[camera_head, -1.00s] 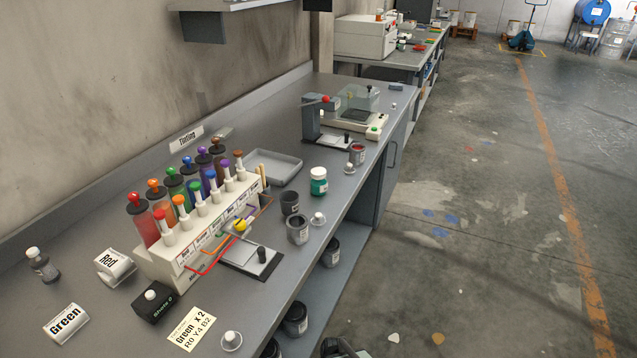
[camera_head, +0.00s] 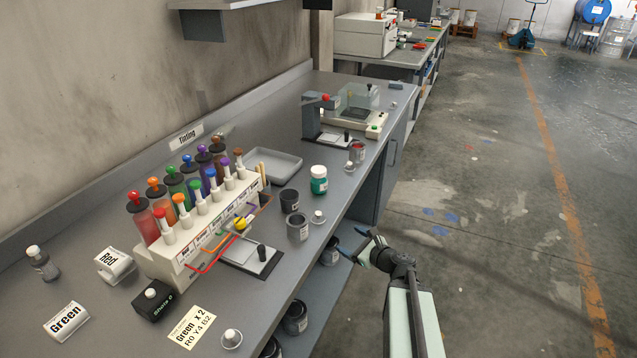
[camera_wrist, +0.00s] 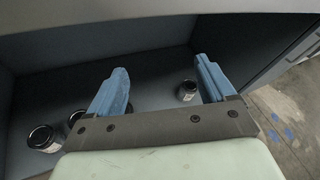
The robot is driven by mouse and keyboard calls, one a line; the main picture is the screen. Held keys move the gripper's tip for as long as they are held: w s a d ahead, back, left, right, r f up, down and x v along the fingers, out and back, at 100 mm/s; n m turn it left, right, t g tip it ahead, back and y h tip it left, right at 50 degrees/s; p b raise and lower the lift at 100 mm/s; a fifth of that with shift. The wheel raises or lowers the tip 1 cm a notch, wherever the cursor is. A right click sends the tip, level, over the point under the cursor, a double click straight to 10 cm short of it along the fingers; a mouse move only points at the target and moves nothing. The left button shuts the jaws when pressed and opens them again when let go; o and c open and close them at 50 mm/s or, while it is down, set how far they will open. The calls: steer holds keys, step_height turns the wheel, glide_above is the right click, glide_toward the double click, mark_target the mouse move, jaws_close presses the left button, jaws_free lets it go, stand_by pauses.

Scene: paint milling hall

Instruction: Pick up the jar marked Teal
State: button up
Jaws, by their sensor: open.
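A small jar with teal contents, a white cap and a white label (camera_head: 319,181) stands upright on the bench near its right edge; its label text is too small to read. My gripper (camera_head: 358,247) is open and empty, out past the bench's front edge and nearer the camera than the jar. In the wrist view my gripper's two blue fingers (camera_wrist: 160,86) are spread apart, facing the shelf under the bench. The teal jar does not show in the wrist view.
Dark cans (camera_head: 297,227) and a white-knobbed piece (camera_head: 318,217) stand close in front of the jar. A grey tray (camera_head: 272,166) lies behind it. A tinting rack (camera_head: 200,225) is to the left. More cans (camera_wrist: 187,90) sit on the shelf below.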

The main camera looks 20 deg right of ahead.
steer(key=w+d+r+m+t+h, duration=0.25)
steer(key=d+r+m, duration=0.2)
steer(key=r, duration=0.45)
steer(key=m+t, duration=0.1)
steer(key=m, duration=0.1)
glide_toward(315, 168)
steer(key=s, duration=0.1)
steer(key=s+d+f, duration=0.1)
steer(key=s, duration=0.1)
steer(key=shift+d+f+n+y, duration=0.15)
steer(key=shift+d+n+y, duration=0.1)
steer(key=shift+d, duration=0.05)
steer(key=shift+w+a, duration=0.2)
steer(key=shift+w, duration=0.15)
steer(key=w, duration=0.4)
steer(key=w+a, duration=0.1)
steer(key=w, duration=0.3)
steer(key=w+a, duration=0.1)
steer(key=w, duration=0.4)
steer(key=c, duration=1.2)
